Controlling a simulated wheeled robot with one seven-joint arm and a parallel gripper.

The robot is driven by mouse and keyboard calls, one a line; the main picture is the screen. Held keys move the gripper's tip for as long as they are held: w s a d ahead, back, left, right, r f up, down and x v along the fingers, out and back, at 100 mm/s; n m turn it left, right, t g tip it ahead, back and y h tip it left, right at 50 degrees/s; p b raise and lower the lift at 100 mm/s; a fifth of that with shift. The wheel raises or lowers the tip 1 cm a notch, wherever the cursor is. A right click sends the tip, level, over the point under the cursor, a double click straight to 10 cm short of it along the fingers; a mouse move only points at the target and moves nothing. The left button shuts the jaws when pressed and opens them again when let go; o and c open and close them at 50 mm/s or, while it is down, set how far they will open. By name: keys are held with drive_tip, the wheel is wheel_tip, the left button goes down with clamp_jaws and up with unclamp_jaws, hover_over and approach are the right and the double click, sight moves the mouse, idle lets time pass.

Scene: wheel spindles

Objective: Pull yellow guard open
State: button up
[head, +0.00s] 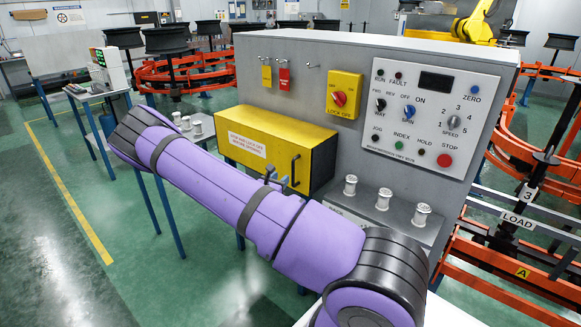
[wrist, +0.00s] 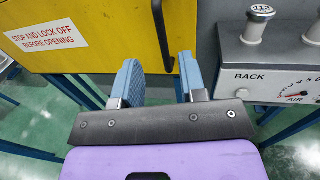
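The yellow guard (head: 262,128) is a box-like cover on the grey machine, and it looks closed. It carries a white label and a black upright handle (head: 295,171) near its right end. In the wrist view the guard (wrist: 105,58) fills the upper left, with the handle (wrist: 161,38) at its right edge. My gripper (wrist: 160,78) is open, with blue pads apart. The handle's lower end lies in line with the gap between the pads; I cannot tell how far it reaches between them. In the head view my gripper (head: 277,180) is small and partly hidden by my purple arm.
The control panel (head: 428,118) and yellow lock-off switch (head: 344,95) are above and right of the guard. The BACK panel (wrist: 270,82) is close to my right finger. Orange rails (head: 520,285) lie at right.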

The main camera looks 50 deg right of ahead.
hover_over(293, 183)
drive_tip(key=shift+w+d, duration=0.25)
drive_tip(key=shift+w, duration=0.05)
idle(0.3)
clamp_jaws()
